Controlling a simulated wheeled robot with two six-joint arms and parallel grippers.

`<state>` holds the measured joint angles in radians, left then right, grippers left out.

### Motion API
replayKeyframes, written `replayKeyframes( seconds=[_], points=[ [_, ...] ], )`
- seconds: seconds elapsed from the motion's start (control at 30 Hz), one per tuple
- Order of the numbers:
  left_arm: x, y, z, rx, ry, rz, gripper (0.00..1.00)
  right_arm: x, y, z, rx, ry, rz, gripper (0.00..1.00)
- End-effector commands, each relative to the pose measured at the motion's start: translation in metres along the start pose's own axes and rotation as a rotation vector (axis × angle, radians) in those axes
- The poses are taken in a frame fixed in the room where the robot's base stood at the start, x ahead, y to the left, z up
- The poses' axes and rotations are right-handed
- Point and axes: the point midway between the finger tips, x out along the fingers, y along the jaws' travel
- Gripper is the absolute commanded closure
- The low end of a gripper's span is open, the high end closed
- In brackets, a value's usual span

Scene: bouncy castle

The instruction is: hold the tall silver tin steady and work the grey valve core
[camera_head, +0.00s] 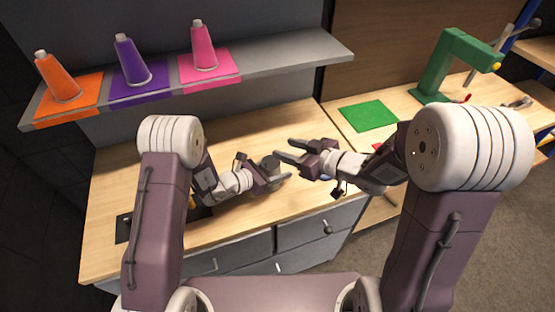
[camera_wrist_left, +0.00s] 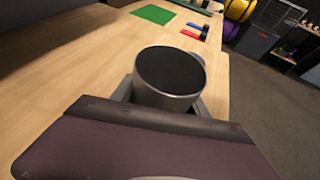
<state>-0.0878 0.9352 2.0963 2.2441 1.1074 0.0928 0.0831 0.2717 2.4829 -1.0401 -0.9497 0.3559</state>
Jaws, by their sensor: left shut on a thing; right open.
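The tall silver tin (camera_wrist_left: 168,96) stands between the fingers of my left gripper (camera_wrist_left: 162,100), its dark round top facing the left wrist camera. In the head view the tin (camera_head: 270,162) is a small grey shape, partly hidden by the fingers. My left gripper (camera_head: 273,170) is shut on it over the wooden worktop. My right gripper (camera_head: 283,150) is open, its two fingertips pointing left, close beside the tin. I cannot make out the grey valve core in either view.
The worktop (camera_head: 240,135) is clear behind the grippers. A green mat (camera_head: 368,115) and a green press-like stand (camera_head: 437,72) are at the right. A shelf (camera_head: 285,58) above holds orange (camera_head: 58,80), purple (camera_head: 132,63) and pink (camera_head: 203,48) cones. Drawers (camera_head: 310,228) are below the front edge.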

Motion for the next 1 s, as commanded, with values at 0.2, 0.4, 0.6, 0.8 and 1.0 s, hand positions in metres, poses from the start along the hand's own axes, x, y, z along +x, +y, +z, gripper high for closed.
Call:
replayKeyframes(
  seconds=[0.2,0.4,0.6,0.8,1.0],
  points=[
    [0.0,0.0,0.0,0.0,-0.001,0.0,0.93,0.0,0.0,0.0,0.0,0.0,0.0,0.55],
    [0.0,0.0,0.0,0.0,-0.001,0.0,0.93,0.0,0.0,0.0,0.0,0.0,0.0,0.55],
    [0.0,0.0,0.0,0.0,-0.001,0.0,0.23,0.0,0.0,0.0,0.0,0.0,0.0,0.55],
    [0.0,0.0,0.0,0.0,-0.001,0.0,0.23,0.0,0.0,0.0,0.0,0.0,0.0,0.55],
    [-0.012,0.001,0.0,0.0,0.0,0.002,0.23,0.0,0.0,0.0,0.0,0.0,0.0,0.55]
  ],
)
